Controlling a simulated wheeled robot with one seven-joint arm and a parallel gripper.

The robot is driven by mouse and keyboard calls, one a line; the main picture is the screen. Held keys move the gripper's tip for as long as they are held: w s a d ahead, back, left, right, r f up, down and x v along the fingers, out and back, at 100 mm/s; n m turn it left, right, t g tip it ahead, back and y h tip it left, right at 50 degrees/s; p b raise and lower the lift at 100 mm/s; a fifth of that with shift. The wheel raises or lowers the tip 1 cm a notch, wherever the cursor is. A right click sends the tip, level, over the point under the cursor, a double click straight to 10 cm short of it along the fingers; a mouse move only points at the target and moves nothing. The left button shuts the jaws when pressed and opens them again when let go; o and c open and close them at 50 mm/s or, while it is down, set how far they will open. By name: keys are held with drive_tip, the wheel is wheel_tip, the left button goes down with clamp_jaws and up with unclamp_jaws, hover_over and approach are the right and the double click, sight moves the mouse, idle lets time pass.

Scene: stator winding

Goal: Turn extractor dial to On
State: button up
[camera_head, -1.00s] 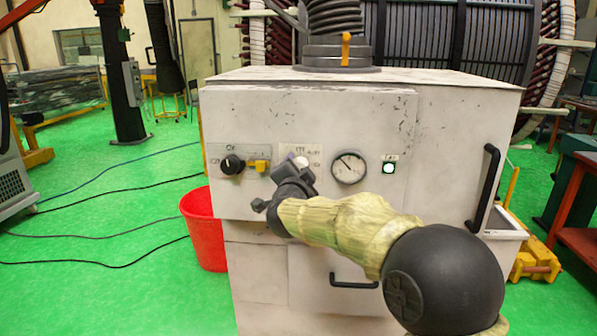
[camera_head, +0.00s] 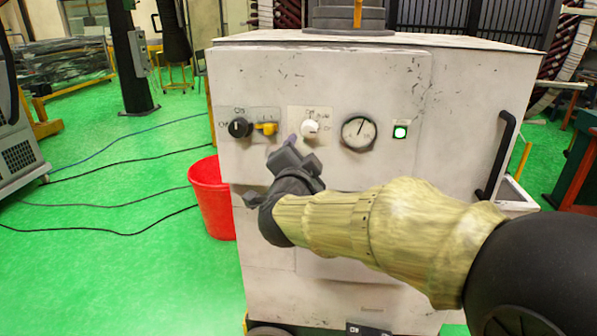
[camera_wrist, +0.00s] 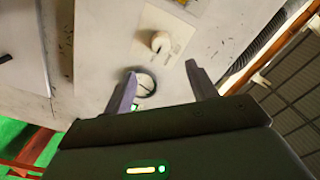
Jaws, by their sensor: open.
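The grey cabinet (camera_head: 330,80) carries a white dial (camera_head: 310,129) on a pale label plate, its small print hard to read. A black dial (camera_head: 239,128) sits left of it beside a yellow lever (camera_head: 266,128). I cannot tell from the lettering which dial is the extractor's. My gripper (camera_head: 290,150) is just below and left of the white dial in the head view, apart from it. In the wrist view my gripper (camera_wrist: 160,82) is open and empty, and the white dial (camera_wrist: 159,42) lies beyond its fingertips.
A round gauge (camera_head: 359,132) and a lit green indicator (camera_head: 400,132) are right of the white dial. A black door handle (camera_head: 497,155) juts out at the cabinet's right. A red bucket (camera_head: 212,197) stands left of the cabinet, with cables on the green floor.

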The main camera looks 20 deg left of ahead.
drive_tip(key=v, duration=0.5)
drive_tip(key=shift+s, duration=0.2)
drive_tip(key=w+d+f+n+g, duration=0.3)
drive_tip(key=d+f+n+g, duration=0.4)
drive_tip(key=d+f, duration=1)
drive_tip(key=s+d+f+g+h, duration=0.2)
drive_tip(key=s+d+f+g, duration=0.2)
drive_tip(key=s+d+f, duration=0.4)
drive_tip(key=s+d+f+g+h, duration=0.2)
drive_tip(key=s+d+f+g, duration=0.15)
drive_tip(key=s+d, duration=0.5)
wheel_tip(320, 180, up, 15)
drive_tip(key=w+d+p, duration=0.1)
drive_tip(key=d+p, duration=0.1)
drive_tip(key=p, duration=1.3)
drive_tip(key=shift+n, duration=0.4)
